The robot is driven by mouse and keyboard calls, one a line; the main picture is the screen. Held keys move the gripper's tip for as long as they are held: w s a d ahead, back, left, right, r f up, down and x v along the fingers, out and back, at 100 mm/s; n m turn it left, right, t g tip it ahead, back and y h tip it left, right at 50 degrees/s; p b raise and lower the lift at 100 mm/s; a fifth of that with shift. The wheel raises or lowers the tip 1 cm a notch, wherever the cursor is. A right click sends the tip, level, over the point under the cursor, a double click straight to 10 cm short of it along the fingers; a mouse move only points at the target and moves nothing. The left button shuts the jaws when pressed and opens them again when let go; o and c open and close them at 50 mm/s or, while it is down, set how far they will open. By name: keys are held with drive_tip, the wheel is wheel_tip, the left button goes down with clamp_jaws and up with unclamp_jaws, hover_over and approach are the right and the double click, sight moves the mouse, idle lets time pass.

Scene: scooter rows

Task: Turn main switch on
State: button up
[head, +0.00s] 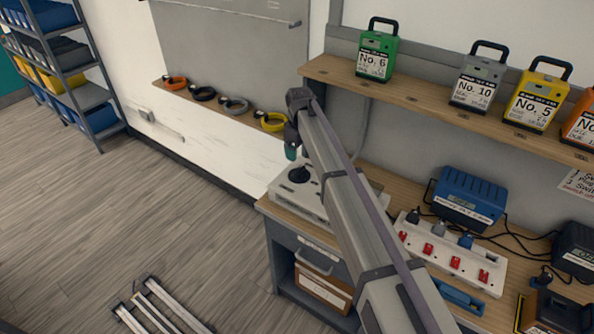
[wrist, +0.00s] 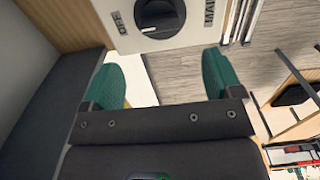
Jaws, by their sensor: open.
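The main switch is a pale box (head: 288,197) with a black knob (head: 299,174) on top, at the left end of the workbench. My gripper (head: 291,148) is above and near the knob in the head view. In the wrist view my gripper (wrist: 160,78) has its two green fingers apart, with nothing between them. The knob lies beyond the fingertips. Its exact setting is unclear.
A power strip (head: 455,258) with several red switches and a blue charger (head: 468,198) stand right of the switch box. A shelf (head: 420,97) above carries numbered battery packs. The floor at left is mostly clear.

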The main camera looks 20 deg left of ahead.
sight(299, 169)
wheel_tip(299, 169, down, 9)
drive_tip(key=b, duration=0.8)
drive_tip(key=shift+f, duration=0.2)
drive_tip(key=shift+r, duration=0.1)
drive_tip(key=shift+c, duration=0.5)
drive_tip(key=c, duration=0.8)
